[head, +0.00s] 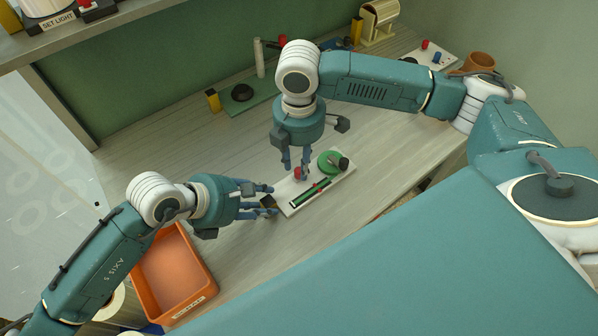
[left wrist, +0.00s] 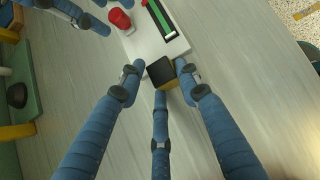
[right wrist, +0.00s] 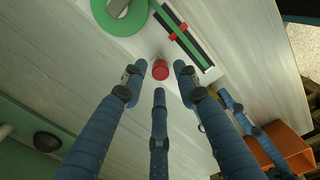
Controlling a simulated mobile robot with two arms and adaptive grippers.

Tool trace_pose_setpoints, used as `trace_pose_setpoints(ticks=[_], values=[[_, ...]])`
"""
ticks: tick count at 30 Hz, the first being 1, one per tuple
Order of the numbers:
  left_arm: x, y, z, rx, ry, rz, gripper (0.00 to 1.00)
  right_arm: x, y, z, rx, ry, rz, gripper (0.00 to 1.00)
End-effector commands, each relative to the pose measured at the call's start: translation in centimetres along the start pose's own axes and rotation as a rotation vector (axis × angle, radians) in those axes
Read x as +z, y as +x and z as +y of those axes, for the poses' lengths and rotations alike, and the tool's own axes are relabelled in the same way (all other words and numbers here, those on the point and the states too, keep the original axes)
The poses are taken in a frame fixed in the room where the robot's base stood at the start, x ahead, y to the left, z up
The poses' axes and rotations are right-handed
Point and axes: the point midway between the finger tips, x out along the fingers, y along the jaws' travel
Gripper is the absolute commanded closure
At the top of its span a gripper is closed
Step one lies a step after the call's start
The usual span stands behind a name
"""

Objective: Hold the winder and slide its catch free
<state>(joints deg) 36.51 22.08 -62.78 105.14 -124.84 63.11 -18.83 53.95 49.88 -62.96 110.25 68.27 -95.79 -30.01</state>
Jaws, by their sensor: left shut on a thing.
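The winder is a white board (head: 330,190) on the bench, with a green disc and dark crank (head: 334,162), a green strip in a dark slot (head: 311,191) with red marks, and a red knob (head: 299,173). A black-and-yellow block (left wrist: 162,71) sits at the board's near left end. My left gripper (head: 265,200) is shut on this block, its fingers around it. My right gripper (head: 296,172) points down over the red knob, which shows between its spread fingers in the right wrist view (right wrist: 160,70). Gaps show between fingers and knob, so it is open.
An orange bin (head: 170,270) stands at the front left, below my left arm. A green board with a black knob (head: 242,92), a cream holder (head: 379,20), a white board with knobs (head: 432,54) and a brown pot (head: 479,61) are at the back.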

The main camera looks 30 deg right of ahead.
Motion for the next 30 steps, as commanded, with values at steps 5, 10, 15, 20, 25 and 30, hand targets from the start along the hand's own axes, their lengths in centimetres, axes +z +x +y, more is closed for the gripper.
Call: trace_pose_setpoints(ticks=[5, 10, 15, 20, 25, 30], values=[[0.0, 0.0, 0.0, 0.000, 0.000, -0.001, 1.00, -0.1, 1.5, 0.0, -0.001, 0.000, 0.001, 0.70], [0.0, 0.0, 0.0, 0.000, 0.000, -0.001, 1.00, -0.1, 2.0, -0.1, -0.001, -0.001, 0.001, 0.70], [0.0, 0.0, 0.0, 0.000, 0.000, -0.001, 1.00, -0.1, 2.0, 0.0, -0.001, -0.001, 0.001, 0.70], [0.0, 0.0, 0.0, 0.000, 0.000, 0.000, 1.00, -0.1, 2.0, 0.0, -0.001, 0.000, 0.001, 0.92], [0.0, 0.0, 0.0, 0.000, 0.000, -0.001, 1.00, -0.1, 2.0, 0.0, 0.000, 0.000, 0.001, 1.00], [0.0, 0.0, 0.0, 0.000, 0.000, 0.000, 1.00, -0.4, 2.0, -0.1, 0.000, -0.001, 0.002, 1.00]])
